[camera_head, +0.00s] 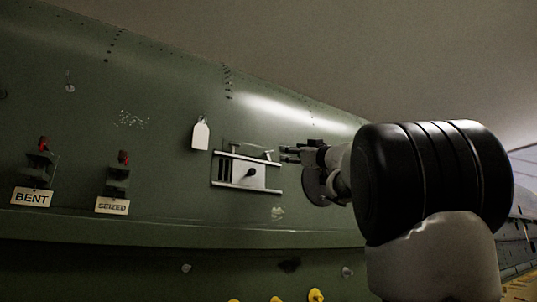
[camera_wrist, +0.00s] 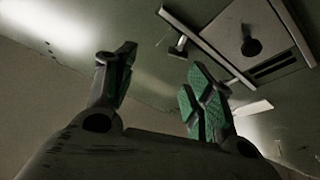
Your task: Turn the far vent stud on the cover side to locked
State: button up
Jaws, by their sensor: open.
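A silver vent cover (camera_head: 232,182) with dark slots and a dark round knob (camera_head: 251,172) is on the green fuselage skin. The cover shows upper right in the wrist view (camera_wrist: 222,24), with the knob (camera_wrist: 251,46). A small T-shaped stud (camera_wrist: 179,46) stands out beside the cover's edge in the wrist view. I cannot tell whether it is the far vent stud, nor read its locked state. My gripper (camera_head: 291,154) is just right of the cover's upper right corner. In the wrist view my gripper (camera_wrist: 160,78) is open and empty, its green-padded fingers apart, below the stud.
A white tag (camera_head: 200,135) hangs left of the cover. Two red-topped fittings with labels BENT (camera_head: 31,197) and SEIZED (camera_head: 112,206) are at the left. Yellow knobs (camera_head: 315,295) stick up at the bottom. The skin between the SEIZED label and the cover is mostly clear.

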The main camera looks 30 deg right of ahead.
aim_at(269, 152)
jog(key=shift+n+g+y, duration=0.3)
jog(key=shift+n+y, duration=0.4)
jog(key=shift+y, duration=0.2)
jog(key=w+a, duration=0.1)
jog(key=w, duration=0.1)
jog(key=w+a+r, duration=0.1)
jog(key=w, duration=0.1)
jog(key=w+a, duration=0.1)
jog(key=w, duration=0.1)
jog(key=shift+w+a+r, duration=0.15)
jog(key=shift+w+r, duration=0.1)
jog(key=shift+r, duration=0.05)
jog(key=shift+w+a+r, duration=0.1)
jog(key=shift+w+r, duration=0.15)
jog(key=shift+w, duration=0.4)
grip_shut()
